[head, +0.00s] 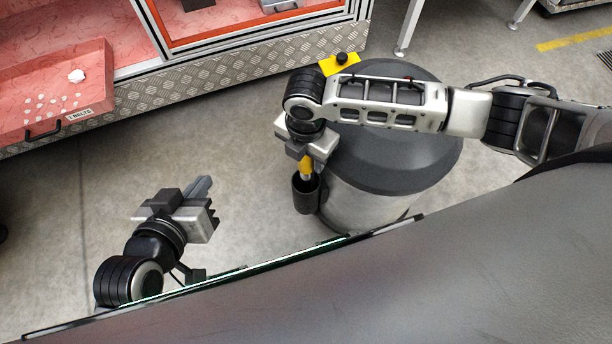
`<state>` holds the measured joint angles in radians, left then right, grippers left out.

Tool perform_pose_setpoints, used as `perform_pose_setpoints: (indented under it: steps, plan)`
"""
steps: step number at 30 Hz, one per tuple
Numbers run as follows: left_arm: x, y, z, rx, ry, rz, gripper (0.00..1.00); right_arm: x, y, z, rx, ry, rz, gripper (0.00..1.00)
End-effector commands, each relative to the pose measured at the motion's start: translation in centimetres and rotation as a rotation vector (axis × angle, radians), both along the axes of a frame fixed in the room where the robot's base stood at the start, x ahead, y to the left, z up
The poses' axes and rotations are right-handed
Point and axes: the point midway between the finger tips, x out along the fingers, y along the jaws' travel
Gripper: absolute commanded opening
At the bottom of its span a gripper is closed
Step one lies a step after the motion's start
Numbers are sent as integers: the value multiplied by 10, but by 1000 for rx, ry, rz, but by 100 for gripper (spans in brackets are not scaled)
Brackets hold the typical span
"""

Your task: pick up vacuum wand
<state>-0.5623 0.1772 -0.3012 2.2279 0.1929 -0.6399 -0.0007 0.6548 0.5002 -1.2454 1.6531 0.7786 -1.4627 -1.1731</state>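The vacuum wand shows as a short yellow piece (306,166) standing in a black cup-like holder (306,194) on the side of a round vacuum drum (365,195). My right gripper (307,158) is directly above the holder, pointing down, with its fingers at the top of the yellow piece. The gripper hides the wand's upper part, so I cannot tell whether it is shut on it. The wand's lower end is hidden in the holder. My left gripper (200,188) is over bare floor, to the left of the drum and apart from it. Its finger gap is unclear.
A yellow plate with a black knob (341,62) is behind my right arm. At upper left a pink-lined drawer (45,125) with small white pieces stands open from a cabinet with a tread-plate base (200,85). A dark panel with a glassy edge fills the front. Floor (235,140) between is clear.

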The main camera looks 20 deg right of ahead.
Motion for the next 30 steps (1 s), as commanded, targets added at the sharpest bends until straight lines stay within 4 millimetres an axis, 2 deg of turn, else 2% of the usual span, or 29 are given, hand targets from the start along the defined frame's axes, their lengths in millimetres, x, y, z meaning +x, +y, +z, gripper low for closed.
perform_pose_setpoints:
  steps: [1,3,5,14,19,23,30]
  plan:
    - [-2,0,-2,2,7,-1,0,0,0,0,0,0,0,34]
    - [-3,0,-4,3,13,0,0,0,0,0,0,0,0,15]
    - [-5,1,-6,4,19,-1,0,0,0,1,0,0,0,0]
    - [-6,3,-10,11,29,2,0,1,0,2,1,-2,-1,0]
    - [-6,5,-8,17,38,3,0,1,0,13,0,-2,-1,0]
    - [-6,7,-8,32,58,2,0,1,0,31,2,-3,-1,0]
    - [-5,12,-7,55,103,11,0,1,0,79,2,-4,-1,0]
